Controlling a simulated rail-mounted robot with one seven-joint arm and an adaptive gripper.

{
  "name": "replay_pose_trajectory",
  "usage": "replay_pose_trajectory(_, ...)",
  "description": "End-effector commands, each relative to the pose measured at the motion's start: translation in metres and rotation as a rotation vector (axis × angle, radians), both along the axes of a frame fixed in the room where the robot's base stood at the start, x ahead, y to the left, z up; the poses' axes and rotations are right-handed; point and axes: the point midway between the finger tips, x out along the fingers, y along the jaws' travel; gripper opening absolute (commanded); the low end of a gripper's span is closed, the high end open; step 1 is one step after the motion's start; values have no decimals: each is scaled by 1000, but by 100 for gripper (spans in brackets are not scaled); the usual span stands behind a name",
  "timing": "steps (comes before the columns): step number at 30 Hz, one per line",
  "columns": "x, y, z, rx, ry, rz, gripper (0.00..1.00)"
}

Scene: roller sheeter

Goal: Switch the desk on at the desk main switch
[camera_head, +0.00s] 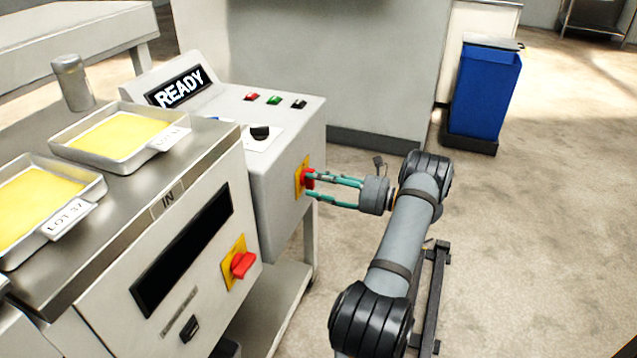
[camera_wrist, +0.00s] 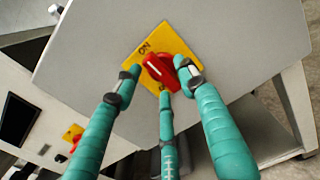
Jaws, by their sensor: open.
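The desk main switch (camera_head: 308,178) is a red rotary knob on a yellow plate, on the right side panel of the grey console. In the wrist view the red knob (camera_wrist: 158,70) shows a white mark, and "ON" stands at the plate's upper left. The plate's lower end is partly hidden by a finger. My gripper (camera_head: 311,184) has teal fingers and is open. Its fingertips are spread around the knob, close to the plate. I cannot tell whether any fingertip touches the knob.
A second red switch (camera_head: 242,264) on a yellow plate is on the front machine panel. The console (camera_head: 287,118) carries a READY display (camera_head: 180,87), small coloured buttons and a black knob. Trays (camera_head: 122,136) of yellow material stand left. A blue bin (camera_head: 487,92) is behind; floor at right is clear.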

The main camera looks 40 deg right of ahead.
Motion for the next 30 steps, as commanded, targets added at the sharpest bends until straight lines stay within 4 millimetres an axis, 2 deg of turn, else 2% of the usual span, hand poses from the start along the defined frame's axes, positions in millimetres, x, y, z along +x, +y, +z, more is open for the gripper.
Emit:
replay_pose_trajectory(4,-15,-11,0,0,0,-5,41)
replay_pose_trajectory(12,-65,-39,0,0,0,-6,41)
replay_pose_trajectory(18,-92,-55,0,-1,1,-4,41)
replay_pose_trajectory(24,-102,-60,0,0,0,-2,41)
replay_pose_trajectory(30,-103,-60,0,0,0,-2,41)
